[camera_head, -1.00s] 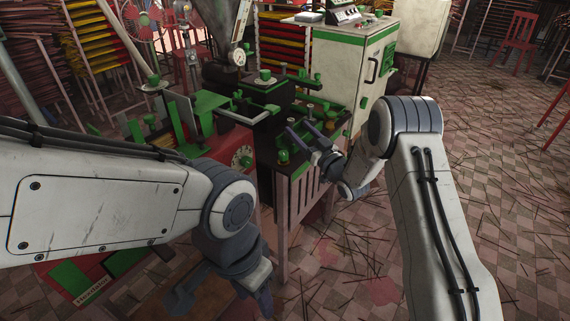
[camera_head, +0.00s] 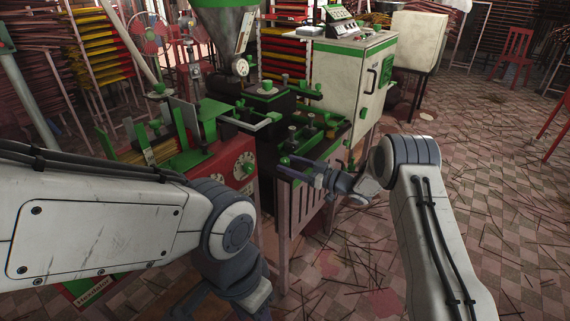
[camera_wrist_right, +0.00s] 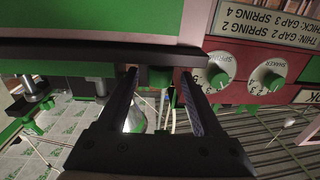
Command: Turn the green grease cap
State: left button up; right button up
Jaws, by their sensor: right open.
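A small round green cap (camera_head: 284,161) sits at the near edge of the black and green bench, and it looks like the grease cap. My right gripper (camera_head: 295,169) is open beside it, its fingers pointing left toward it. In the right wrist view the two fingers of my right gripper (camera_wrist_right: 160,85) stand apart, and a dark green piece (camera_wrist_right: 160,77) shows between their tips, under a black edge. I cannot tell whether the fingers touch it. My left gripper is low at the bottom of the head view, mostly hidden by its own arm.
A red machine with dials (camera_head: 243,166) stands left of the bench; dials (camera_wrist_right: 267,79) show in the wrist view too. A steel hopper (camera_head: 226,35) with a gauge rises behind. A white cabinet (camera_head: 345,75) stands behind right. The tiled floor right is open, strewn with sticks.

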jog(key=shift+x, duration=1.15)
grip_shut()
jog(key=shift+s+m+t, duration=0.1)
jog(key=shift+m+t, duration=0.2)
jog(key=shift+t, duration=0.1)
